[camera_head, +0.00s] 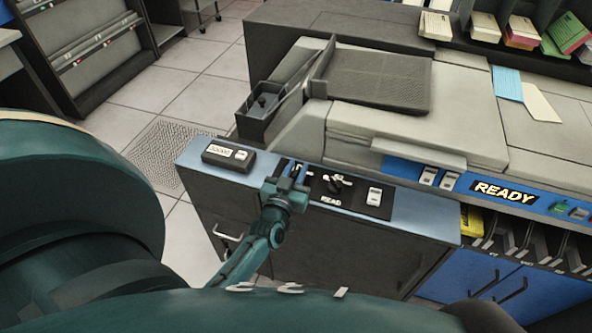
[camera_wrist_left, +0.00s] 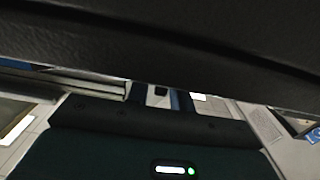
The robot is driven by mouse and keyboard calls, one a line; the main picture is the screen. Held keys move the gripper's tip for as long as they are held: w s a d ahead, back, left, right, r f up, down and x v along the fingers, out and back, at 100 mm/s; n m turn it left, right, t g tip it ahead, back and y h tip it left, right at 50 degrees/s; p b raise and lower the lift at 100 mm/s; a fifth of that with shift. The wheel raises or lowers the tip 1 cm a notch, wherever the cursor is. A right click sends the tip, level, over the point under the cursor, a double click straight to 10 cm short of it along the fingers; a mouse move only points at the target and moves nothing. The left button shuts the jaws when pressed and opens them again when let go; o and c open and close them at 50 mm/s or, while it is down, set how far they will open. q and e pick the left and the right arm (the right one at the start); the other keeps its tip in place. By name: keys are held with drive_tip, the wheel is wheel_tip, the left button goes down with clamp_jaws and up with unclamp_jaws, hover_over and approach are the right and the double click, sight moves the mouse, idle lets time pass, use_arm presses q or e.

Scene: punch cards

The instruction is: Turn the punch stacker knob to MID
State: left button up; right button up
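A dark panel on the blue console top (camera_head: 410,213) carries a black knob (camera_head: 336,184) with the label READ below it. My left gripper (camera_head: 291,176) is at the left part of this panel, left of the READ knob. It covers most of a second marked spot there, so the punch stacker knob and its pointer are hidden. In the left wrist view its two fingers (camera_wrist_left: 160,94) stand apart, with a small dark and pale thing between them. I cannot tell whether they touch it. My right gripper is not in view.
A small black box (camera_head: 228,156) with a white label sits left of the panel, and a pale rocker switch (camera_head: 374,197) is at its right. The machine's raised body stands behind. A blue strip reading READY (camera_head: 504,193) is at the right. A dark surface fills the top of the wrist view.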

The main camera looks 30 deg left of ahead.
use_arm(q)
clamp_jaws()
